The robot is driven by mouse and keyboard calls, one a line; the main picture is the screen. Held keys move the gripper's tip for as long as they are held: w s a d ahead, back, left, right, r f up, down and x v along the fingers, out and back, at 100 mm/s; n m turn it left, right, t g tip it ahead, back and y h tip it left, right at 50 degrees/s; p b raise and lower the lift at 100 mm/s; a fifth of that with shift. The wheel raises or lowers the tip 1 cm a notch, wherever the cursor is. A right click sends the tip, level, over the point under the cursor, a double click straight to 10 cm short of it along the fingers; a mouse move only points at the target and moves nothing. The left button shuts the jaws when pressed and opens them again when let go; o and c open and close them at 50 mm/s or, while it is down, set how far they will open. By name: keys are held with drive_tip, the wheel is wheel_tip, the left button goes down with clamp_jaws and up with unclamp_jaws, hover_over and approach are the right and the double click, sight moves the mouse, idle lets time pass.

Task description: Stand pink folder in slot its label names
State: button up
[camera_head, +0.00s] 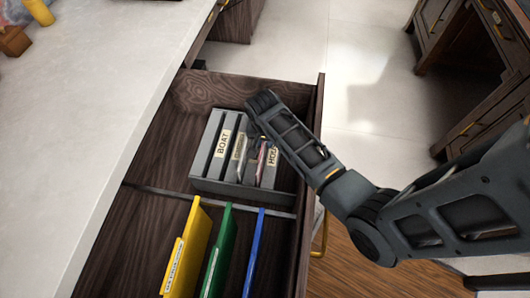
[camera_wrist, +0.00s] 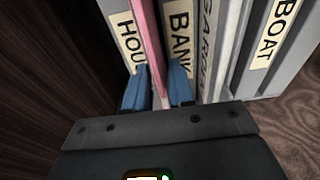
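The pink folder (camera_wrist: 146,38) is upright, seen nearly edge-on in the wrist view. My gripper (camera_wrist: 159,88) has its blue fingertips on either side of the folder and appears shut on it. A small pink part of the folder (camera_head: 262,157) shows in the head view. The grey slotted rack (camera_head: 198,171) has labels reading BOAT, GARDEN, BANK and HOU…, the last partly hidden. The folder is between the HOU… and BANK labels. I cannot tell how deep it sits in the slot. The folder's own label is not readable.
The rack stands in the back of an open dark wooden drawer (camera_head: 147,222). Yellow (camera_head: 190,245), green (camera_head: 218,252) and blue (camera_head: 254,255) folders stand in the front part. The drawer's wooden side is close to the rack's HOU… end.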

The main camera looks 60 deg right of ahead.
clamp_jaws()
idle(1.0)
